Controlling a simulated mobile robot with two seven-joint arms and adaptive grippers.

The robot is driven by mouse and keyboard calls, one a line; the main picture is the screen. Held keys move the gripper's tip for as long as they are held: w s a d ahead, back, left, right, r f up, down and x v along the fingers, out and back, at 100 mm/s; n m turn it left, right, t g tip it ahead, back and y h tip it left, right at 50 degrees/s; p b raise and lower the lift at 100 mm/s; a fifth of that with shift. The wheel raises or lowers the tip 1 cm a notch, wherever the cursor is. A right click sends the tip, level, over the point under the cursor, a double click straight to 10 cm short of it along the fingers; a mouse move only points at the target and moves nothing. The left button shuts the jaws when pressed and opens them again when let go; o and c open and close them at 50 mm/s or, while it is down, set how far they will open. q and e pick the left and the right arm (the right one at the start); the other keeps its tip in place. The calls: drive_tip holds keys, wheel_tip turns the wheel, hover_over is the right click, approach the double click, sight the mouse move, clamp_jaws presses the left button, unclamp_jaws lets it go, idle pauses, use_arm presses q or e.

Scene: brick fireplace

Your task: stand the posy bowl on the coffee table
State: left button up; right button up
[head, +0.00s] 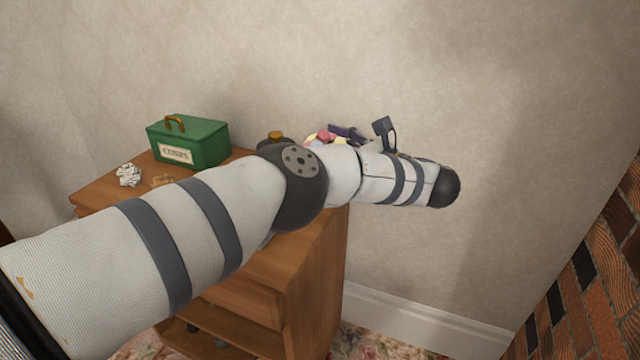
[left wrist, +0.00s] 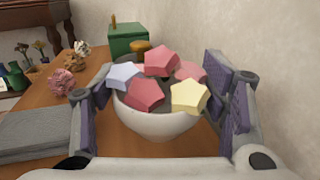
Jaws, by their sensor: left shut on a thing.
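The posy bowl (left wrist: 160,124) is a white round bowl filled with red, pink, yellow and lavender star-shaped flowers. In the left wrist view it sits upright between the purple finger pads of my left gripper (left wrist: 160,88), which is shut on it. In the head view my left arm hides most of the bowl; only some flowers (head: 319,137) show behind the arm, beside a dark purple finger pad. The bowl is by the wall, over or near the dresser's right end; I cannot tell if it touches the top. I see no coffee table. My right gripper is not in view.
A wooden dresser (head: 265,262) stands against the wall. On it are a green box (head: 205,145), a white crumpled piece (head: 128,174) and, in the left wrist view, a pink crumpled piece (left wrist: 63,82) and a grey flat thing (left wrist: 42,132). A brick surface (head: 590,285) is at right.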

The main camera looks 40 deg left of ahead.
use_arm(q)
drive_tip(key=shift+w+a+f, duration=0.25)
drive_tip(key=shift+a+f, duration=0.4)
drive_tip(key=shift+f, duration=0.15)
drive_tip(key=f, duration=0.1)
drive_tip(key=f+b, duration=0.2)
drive_tip(key=shift+a+f, duration=0.3)
drive_tip(key=shift+f, duration=0.1)
drive_tip(key=shift+r, duration=0.2)
drive_tip(key=shift+f, duration=0.1)
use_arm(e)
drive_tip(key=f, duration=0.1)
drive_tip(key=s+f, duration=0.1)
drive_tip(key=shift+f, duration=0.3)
use_arm(q)
drive_tip(key=o, duration=1.3)
